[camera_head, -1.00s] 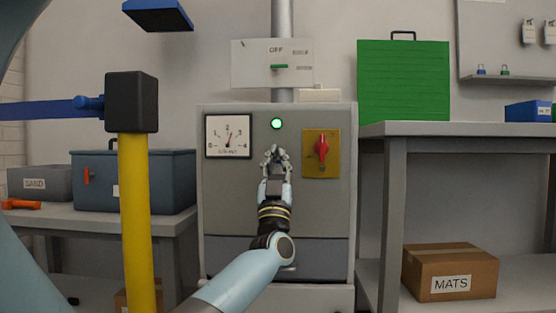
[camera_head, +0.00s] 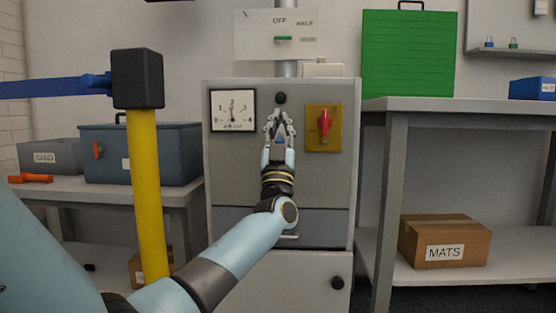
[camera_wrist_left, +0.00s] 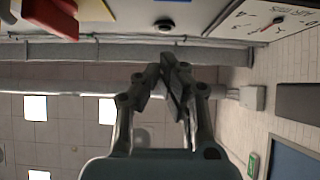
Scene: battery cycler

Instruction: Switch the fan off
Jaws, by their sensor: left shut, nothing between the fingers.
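A grey cabinet (camera_head: 225,165) stands ahead, with a round lamp or button (camera_head: 281,98), now dark, at its top middle. It shows as a dark round piece in the left wrist view (camera_wrist_left: 165,25). Right of it is a red rotary handle (camera_head: 325,124), upright on a yellow plate (camera_head: 313,143). My left gripper (camera_head: 279,115) is shut and empty, its tips just below the round piece in the head view; its fingers also show in the left wrist view (camera_wrist_left: 175,82). I cannot tell whether it touches the cabinet. My right gripper is out of view.
A dial gauge (camera_head: 233,111) is left of the lamp. A white panel (camera_head: 250,36) marked OFF with a green bar (camera_head: 283,39) hangs above. A yellow post (camera_head: 147,200) stands front left. A green case (camera_head: 405,60) sits on the right bench (camera_head: 460,104).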

